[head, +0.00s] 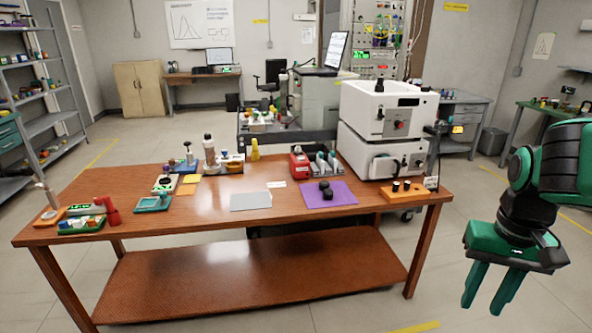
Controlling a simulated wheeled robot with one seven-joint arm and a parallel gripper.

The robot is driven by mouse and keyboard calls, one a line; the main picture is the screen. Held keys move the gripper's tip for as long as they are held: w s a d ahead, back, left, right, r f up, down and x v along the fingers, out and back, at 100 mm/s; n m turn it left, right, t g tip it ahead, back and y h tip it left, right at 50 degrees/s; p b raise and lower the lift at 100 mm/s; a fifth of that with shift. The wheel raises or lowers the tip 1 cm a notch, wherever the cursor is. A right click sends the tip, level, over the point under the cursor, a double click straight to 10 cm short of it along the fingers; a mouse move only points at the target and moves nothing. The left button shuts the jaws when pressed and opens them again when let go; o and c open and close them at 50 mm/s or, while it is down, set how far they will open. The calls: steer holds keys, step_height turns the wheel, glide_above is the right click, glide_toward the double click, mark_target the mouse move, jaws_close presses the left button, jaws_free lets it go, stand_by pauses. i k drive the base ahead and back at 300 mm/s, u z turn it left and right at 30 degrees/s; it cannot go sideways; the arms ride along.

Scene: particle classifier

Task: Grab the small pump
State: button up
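My gripper (481,309) hangs in the air at the lower right, beyond the right end of the wooden table (225,247). Its two green fingers are apart, with nothing between them. I cannot tell for sure which thing is the small pump. A small red device (299,166) stands on the table left of the white machine and may be it. Another red item (112,214) stands at the table's left end. The gripper is far from both and touches neither.
A large white machine (380,108) stands on the table's right part. A purple mat (329,196) with black pieces and an orange block (401,198) lie in front of it. Stands and bottles line the table's back left. The front middle has bare wood.

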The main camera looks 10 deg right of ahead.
mark_target(300, 170)
steer(key=z, duration=0.1)
steer(key=i, duration=1.5)
steer(key=u, duration=0.1)
